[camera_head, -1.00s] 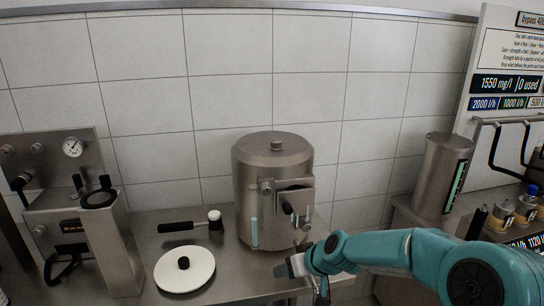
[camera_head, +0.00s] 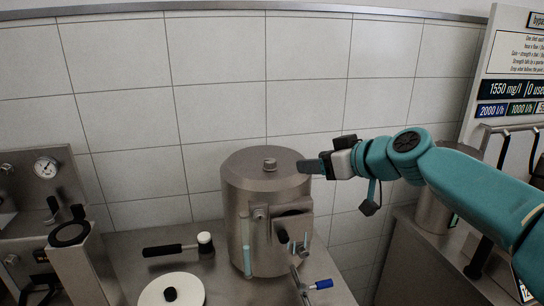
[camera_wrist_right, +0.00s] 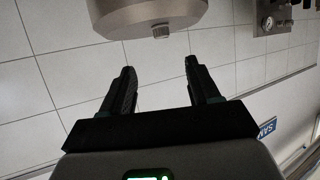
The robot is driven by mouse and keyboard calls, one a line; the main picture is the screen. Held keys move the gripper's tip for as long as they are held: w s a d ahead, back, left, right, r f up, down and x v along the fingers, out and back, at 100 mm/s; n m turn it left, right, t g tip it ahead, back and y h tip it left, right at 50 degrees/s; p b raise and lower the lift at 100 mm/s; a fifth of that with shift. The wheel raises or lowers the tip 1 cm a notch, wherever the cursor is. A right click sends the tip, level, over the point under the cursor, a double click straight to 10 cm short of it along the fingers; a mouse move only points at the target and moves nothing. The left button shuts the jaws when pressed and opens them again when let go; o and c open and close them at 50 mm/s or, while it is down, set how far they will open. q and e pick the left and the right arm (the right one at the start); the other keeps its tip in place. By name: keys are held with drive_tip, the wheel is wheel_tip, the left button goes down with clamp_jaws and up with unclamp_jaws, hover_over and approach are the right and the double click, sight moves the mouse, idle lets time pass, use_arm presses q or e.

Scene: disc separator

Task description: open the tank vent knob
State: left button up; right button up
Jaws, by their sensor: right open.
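The steel tank (camera_head: 266,210) stands against the tiled wall, with a small ridged grey knob (camera_head: 270,163) in the middle of its flat lid. My right gripper (camera_head: 306,166) is at about lid height, just right of the tank, pointing left toward the knob. In the right wrist view its two black fingers are apart with nothing between them (camera_wrist_right: 160,66). The knob (camera_wrist_right: 160,31) shows beyond the fingertips, roughly centred between them, on the edge-on tank top (camera_wrist_right: 150,12). A gap separates fingers and knob. My left gripper is not in view.
A black-handled mallet (camera_head: 180,248) and a white disc (camera_head: 171,293) lie on the steel bench left of the tank. A gauge machine (camera_head: 40,200) stands at far left. A blue-handled part (camera_head: 322,284) is low in front of the tank. Space above the lid is clear.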

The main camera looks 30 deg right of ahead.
drive_tip(key=p, duration=0.5)
approach(272, 161)
drive_tip(key=x, duration=0.8)
drive_tip(key=shift+w, duration=0.25)
drive_tip(key=shift+w+a+f, duration=0.2)
drive_tip(key=shift+w+f, duration=0.1)
drive_tip(key=shift+w, duration=0.1)
drive_tip(key=shift+s, duration=0.1)
drive_tip(key=shift+c, duration=0.6)
drive_tip(key=c, duration=0.9)
